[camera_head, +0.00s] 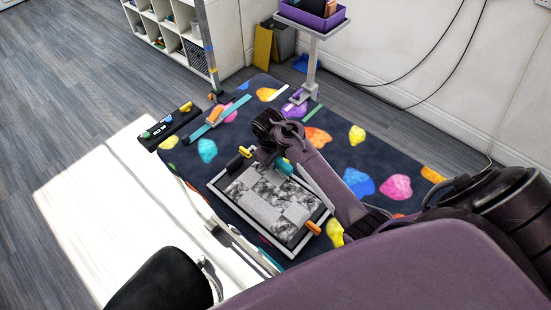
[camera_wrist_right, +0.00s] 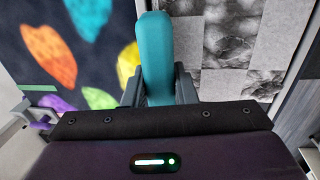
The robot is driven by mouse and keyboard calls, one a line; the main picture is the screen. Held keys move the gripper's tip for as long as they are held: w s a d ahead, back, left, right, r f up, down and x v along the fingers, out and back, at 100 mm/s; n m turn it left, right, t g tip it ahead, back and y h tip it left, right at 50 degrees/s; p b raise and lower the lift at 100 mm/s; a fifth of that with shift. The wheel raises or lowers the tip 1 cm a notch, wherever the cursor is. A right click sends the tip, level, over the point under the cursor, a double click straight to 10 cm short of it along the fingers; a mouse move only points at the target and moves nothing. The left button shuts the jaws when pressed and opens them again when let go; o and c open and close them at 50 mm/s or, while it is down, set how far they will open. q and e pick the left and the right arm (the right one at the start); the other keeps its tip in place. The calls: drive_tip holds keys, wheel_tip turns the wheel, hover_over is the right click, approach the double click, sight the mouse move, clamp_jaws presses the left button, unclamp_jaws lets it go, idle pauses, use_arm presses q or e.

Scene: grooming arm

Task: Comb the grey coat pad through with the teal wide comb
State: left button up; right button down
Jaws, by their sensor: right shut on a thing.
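The grey coat pad (camera_head: 262,208) lies in a white-rimmed tray (camera_head: 224,204); patches of it look dark and tangled, others plain grey. It also shows at the upper right of the right wrist view (camera_wrist_right: 224,45). My right gripper (camera_head: 268,156) is over the far edge of the pad. It is shut on the teal comb, whose teal part (camera_head: 285,168) sticks out beside it. In the right wrist view the teal handle (camera_wrist_right: 155,45) stands between the fingers (camera_wrist_right: 160,88). The comb's teeth are hidden, and I cannot tell whether they touch the pad. My left gripper is not in view.
A yellow-and-black piece (camera_head: 239,158) and an orange piece (camera_head: 313,228) sit at the tray's edges. A dark table mat with bright patches (camera_head: 222,170) surrounds it. A black holder (camera_head: 170,127) and a blue strip (camera_head: 218,119) lie far left. A post with a purple tray (camera_head: 312,15) stands behind.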

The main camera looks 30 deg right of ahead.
drive_tip(key=shift+s+a+f+p, duration=0.1)
drive_tip(key=shift+s+a, duration=0.4)
drive_tip(key=shift+a, duration=0.8)
drive_tip(key=shift+s+a+r+p, duration=0.15)
drive_tip(key=shift+s+a, duration=0.3)
drive_tip(key=shift+a, duration=0.8)
drive_tip(key=shift+s+a+f+p, duration=0.15)
drive_tip(key=shift+s+a, duration=0.35)
drive_tip(key=shift+a, duration=0.8)
drive_tip(key=s+a, duration=0.1)
drive_tip(key=a, duration=0.1)
drive_tip(key=s+a, duration=0.1)
drive_tip(key=a, duration=0.4)
drive_tip(key=shift+s+a, duration=0.35)
drive_tip(key=shift+s, duration=0.05)
drive_tip(key=w+d, duration=0.1)
drive_tip(key=d, duration=0.1)
drive_tip(key=w+d, duration=0.1)
drive_tip(key=d, duration=0.5)
drive_tip(key=shift+w+f, duration=0.1)
drive_tip(key=shift+w, duration=0.3)
